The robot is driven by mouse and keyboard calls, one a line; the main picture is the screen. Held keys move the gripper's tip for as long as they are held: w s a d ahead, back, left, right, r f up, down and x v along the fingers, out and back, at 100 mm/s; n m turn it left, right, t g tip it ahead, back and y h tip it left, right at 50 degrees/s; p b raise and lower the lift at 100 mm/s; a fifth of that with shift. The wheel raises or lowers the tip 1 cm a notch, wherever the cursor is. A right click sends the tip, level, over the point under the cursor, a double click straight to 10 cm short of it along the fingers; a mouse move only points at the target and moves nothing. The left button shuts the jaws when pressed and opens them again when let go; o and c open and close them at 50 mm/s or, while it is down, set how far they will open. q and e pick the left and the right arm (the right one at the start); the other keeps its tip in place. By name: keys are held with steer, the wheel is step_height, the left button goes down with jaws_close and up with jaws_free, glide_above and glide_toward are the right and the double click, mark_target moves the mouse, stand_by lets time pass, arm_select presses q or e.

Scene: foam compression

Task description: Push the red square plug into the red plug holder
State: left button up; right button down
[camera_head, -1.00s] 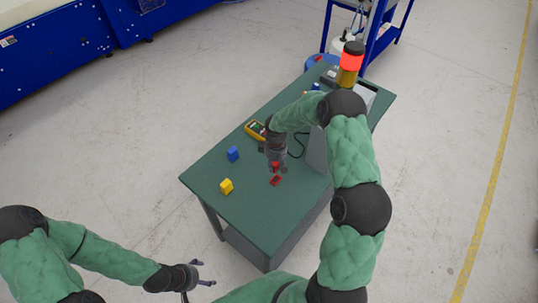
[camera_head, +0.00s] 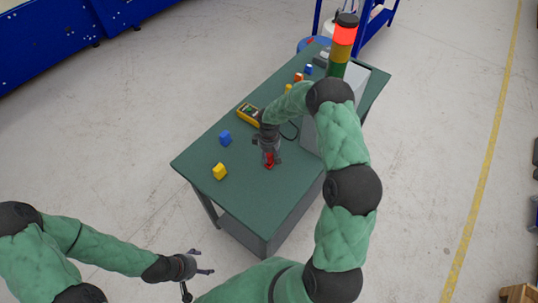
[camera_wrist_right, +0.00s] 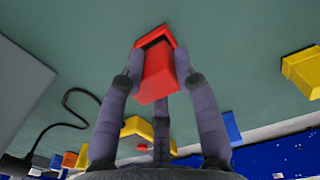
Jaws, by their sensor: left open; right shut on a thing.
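The red square plug (camera_wrist_right: 158,78) is held between the fingers of my right gripper (camera_wrist_right: 157,66), which is shut on it. In the right wrist view the red plug holder (camera_wrist_right: 166,34) lies on the table just beyond the plug, with a dark strip of its opening showing. The plug overlaps the holder in this view; I cannot tell how far in it sits. In the head view my right gripper (camera_head: 269,160) is down at the holder, and plug and holder merge into one red patch. My left gripper (camera_head: 202,271) is open and empty, off the table's near left side.
On the green table (camera_head: 240,205) stand a yellow block (camera_head: 220,172) and a blue block (camera_head: 225,138). A yellow multimeter (camera_head: 248,115) lies behind them. A grey box (camera_head: 309,135) and a signal tower (camera_head: 343,45) stand to the right. The table's front is clear.

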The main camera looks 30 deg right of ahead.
mark_target(269, 155)
stand_by(0.9)
steer(key=shift+s+f+b, duration=0.1)
steer(key=shift+f+b, duration=0.85)
steer(key=shift+b, duration=0.1)
stand_by(0.4)
steer(key=c, duration=0.8)
jaws_free()
steer(key=shift+c, duration=0.2)
steer(key=shift+r+p, duration=1.4)
steer(key=shift+r, duration=1.65)
step_height(269, 155, up, 12)
